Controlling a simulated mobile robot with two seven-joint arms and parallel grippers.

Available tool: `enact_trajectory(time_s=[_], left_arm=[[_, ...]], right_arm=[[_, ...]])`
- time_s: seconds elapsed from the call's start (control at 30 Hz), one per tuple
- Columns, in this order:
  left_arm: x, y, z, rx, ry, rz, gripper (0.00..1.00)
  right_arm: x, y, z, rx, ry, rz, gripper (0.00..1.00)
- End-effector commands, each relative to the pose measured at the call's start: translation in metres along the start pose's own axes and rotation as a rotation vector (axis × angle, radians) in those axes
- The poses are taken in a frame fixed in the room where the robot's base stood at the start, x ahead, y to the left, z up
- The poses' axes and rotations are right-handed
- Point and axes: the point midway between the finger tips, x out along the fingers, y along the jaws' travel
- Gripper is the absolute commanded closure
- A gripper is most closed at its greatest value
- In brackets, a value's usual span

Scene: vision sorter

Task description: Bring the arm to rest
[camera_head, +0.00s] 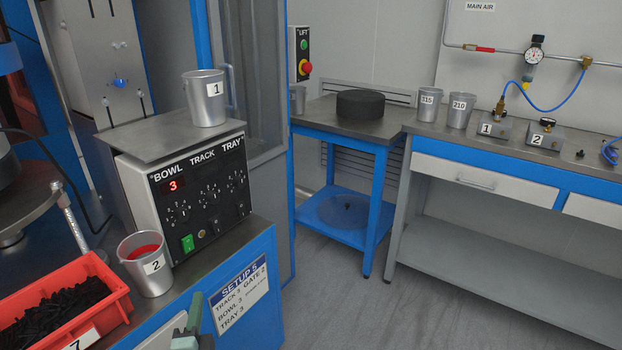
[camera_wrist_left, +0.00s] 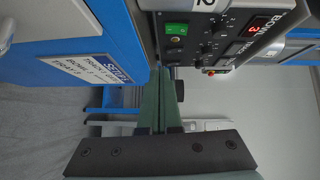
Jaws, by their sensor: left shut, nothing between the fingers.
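My left gripper (camera_head: 195,303) shows at the bottom of the head view, low in front of the blue cabinet and left of the setup card (camera_head: 241,294). In the left wrist view its two green fingers (camera_wrist_left: 161,75) lie together, shut and empty. They touch nothing that I can see. The control box (camera_head: 205,197) with dials and a red digit 3 stands behind and above it; it also shows in the left wrist view (camera_wrist_left: 197,45). My right gripper is in neither view.
Cup 2 (camera_head: 142,270) with red contents and a red bin (camera_head: 104,323) of black parts stand on the cabinet top at left. Cup 1 (camera_head: 206,104) stands on the box's metal plate. A blue-framed table (camera_head: 319,112) and workbench (camera_head: 440,128) stand beyond open floor (camera_head: 350,310).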

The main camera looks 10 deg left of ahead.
Motion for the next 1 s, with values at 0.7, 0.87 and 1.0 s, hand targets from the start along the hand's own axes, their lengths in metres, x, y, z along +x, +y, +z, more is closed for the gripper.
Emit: enact_trajectory(time_s=[0.7, 0.87, 1.0], left_arm=[[-0.161, 0.054, -0.121, -1.301, 0.294, 0.702, 1.0], [-0.168, 0.039, -0.113, -1.277, 0.207, 0.753, 1.0], [-0.178, 0.029, -0.105, -1.265, 0.127, 0.806, 1.0]], right_arm=[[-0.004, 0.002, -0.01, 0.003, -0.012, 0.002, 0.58], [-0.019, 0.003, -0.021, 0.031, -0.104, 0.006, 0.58], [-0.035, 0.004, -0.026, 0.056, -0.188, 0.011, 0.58]])
